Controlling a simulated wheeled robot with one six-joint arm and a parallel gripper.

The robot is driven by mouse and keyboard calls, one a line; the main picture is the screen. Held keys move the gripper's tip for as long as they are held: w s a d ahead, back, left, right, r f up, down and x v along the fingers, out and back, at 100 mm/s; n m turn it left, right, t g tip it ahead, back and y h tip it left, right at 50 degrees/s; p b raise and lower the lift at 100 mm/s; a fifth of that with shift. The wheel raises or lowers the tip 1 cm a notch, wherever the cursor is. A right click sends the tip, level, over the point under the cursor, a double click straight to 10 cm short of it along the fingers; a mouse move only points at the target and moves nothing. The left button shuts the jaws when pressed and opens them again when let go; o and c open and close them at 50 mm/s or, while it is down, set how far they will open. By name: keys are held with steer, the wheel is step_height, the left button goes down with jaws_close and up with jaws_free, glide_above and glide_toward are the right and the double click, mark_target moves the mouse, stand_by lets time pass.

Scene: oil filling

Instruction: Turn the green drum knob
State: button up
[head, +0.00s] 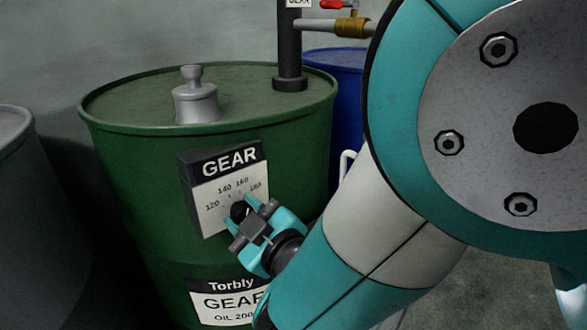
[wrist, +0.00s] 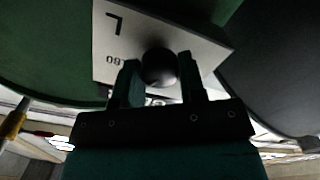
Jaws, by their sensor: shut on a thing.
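The green drum (head: 130,165) stands upright left of centre in the head view and carries a white box with a black GEAR header (head: 226,166) and a number scale. The black knob (head: 239,211) sits on the lower part of that box face. My gripper (head: 253,216) is at the box, with its fingers around the knob. In the wrist view the round dark knob (wrist: 159,68) lies between the two fingers of my gripper (wrist: 160,80), which is shut on it. The fingers and wrist hide part of the scale.
A blue drum (head: 340,75) stands behind on the right and a grey drum (head: 25,210) on the left. A dark pipe with a brass tap (head: 352,27) and red handle rises from the green drum's lid. My arm covers much of the right side.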

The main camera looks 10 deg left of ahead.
steer(key=n, duration=0.4)
steer(key=shift+n, duration=2.2)
steer(key=o, duration=0.9)
steer(key=shift+s+f, duration=0.1)
